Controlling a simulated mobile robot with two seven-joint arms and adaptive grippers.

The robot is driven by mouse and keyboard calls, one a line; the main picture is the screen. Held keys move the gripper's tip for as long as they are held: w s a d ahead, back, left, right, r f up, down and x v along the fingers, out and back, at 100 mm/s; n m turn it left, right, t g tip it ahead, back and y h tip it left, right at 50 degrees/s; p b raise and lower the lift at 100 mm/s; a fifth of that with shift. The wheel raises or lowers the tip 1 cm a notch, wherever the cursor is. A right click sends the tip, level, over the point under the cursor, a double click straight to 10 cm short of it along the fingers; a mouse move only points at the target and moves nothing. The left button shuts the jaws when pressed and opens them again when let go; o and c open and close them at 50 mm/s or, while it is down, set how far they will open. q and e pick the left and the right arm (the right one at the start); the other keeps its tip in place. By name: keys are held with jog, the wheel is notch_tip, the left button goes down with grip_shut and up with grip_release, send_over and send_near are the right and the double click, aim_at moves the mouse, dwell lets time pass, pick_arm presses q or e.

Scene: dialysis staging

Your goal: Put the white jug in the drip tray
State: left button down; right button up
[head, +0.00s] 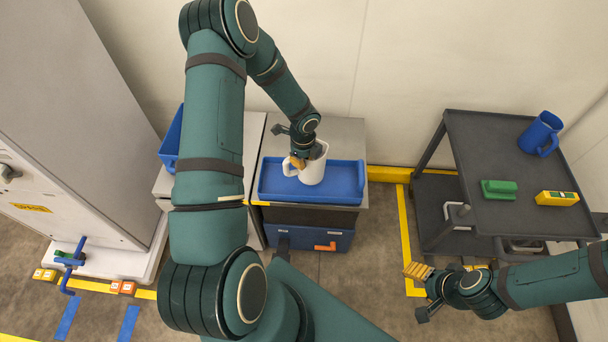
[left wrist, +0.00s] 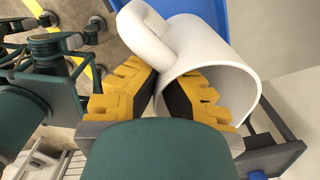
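The white jug (head: 315,170) is upright over the blue drip tray (head: 335,193), within its walls in the head view. I cannot tell whether its base touches the tray floor. My left gripper (head: 298,161) is at the jug's rim on its handle side. In the left wrist view the jug (left wrist: 205,45) shows its handle and open mouth. The yellow fingers of my left gripper (left wrist: 163,85) close on the jug's wall, one finger overlapping the mouth. My right gripper (head: 418,271) is low beside the cart, apart from the jug; its finger gap is unclear.
The tray sits on a grey-topped cabinet (head: 345,135). A dark cart (head: 470,135) at the right holds a blue jug (head: 541,134), a green block (head: 498,189) and a yellow item (head: 557,198). A blue bin (head: 172,140) stands left. A large grey machine (head: 70,120) is at far left.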

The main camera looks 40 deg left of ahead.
pick_arm(q)
jog(key=b, duration=0.1)
send_over(303, 181)
jog(key=shift+w+a+f, duration=0.15)
jog(key=shift+f, duration=2.35)
jog(key=shift+f, duration=0.15)
jog(key=c, duration=1.1)
grip_release()
jog(key=shift+c, duration=0.2)
